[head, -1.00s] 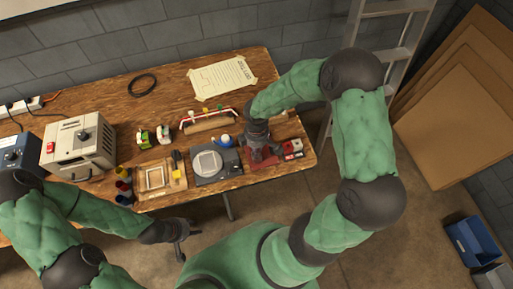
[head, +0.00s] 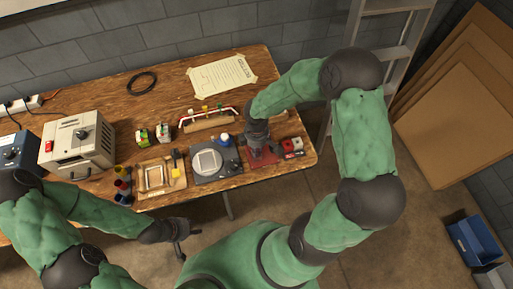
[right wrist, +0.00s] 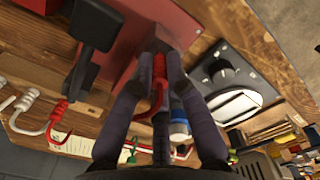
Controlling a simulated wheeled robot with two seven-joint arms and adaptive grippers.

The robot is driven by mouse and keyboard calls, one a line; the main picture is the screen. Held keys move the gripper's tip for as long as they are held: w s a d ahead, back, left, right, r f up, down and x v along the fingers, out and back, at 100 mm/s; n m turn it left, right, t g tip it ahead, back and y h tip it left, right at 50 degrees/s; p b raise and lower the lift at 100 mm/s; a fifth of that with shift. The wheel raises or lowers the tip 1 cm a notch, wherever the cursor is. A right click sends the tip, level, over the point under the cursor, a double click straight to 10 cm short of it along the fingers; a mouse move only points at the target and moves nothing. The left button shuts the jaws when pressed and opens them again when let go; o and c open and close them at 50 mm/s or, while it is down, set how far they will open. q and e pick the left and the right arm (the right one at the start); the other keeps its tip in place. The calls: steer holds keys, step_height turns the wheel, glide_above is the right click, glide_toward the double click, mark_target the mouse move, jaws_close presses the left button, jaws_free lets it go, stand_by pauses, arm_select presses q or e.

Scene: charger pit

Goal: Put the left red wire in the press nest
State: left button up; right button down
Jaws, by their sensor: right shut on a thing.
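My right gripper (right wrist: 154,75) is shut on a red coiled wire (right wrist: 159,72) with a hooked tail. The wire's upper end is close to the red press base (right wrist: 172,22); I cannot tell whether it touches or sits in the nest. The press's black part (right wrist: 92,28) is beside it. In the head view, the right gripper (head: 259,147) is over the red press base (head: 263,160) at the bench's right end, and hides the wire and nest. My left gripper (head: 184,236) hangs in front of the bench, apart from everything; its opening is unclear.
A beige power unit (head: 78,143) stands at left.

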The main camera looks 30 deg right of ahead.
steer(key=shift+f, duration=0.3)
stand_by(0.4)
steer(key=c, duration=1.2)
jaws_free()
steer(key=shift+o, duration=0.2)
steer(key=shift+r, duration=0.15)
steer(key=shift+r+p, duration=2.75)
steer(key=shift+r, duration=0.7)
steer(key=shift+f, duration=0.1)
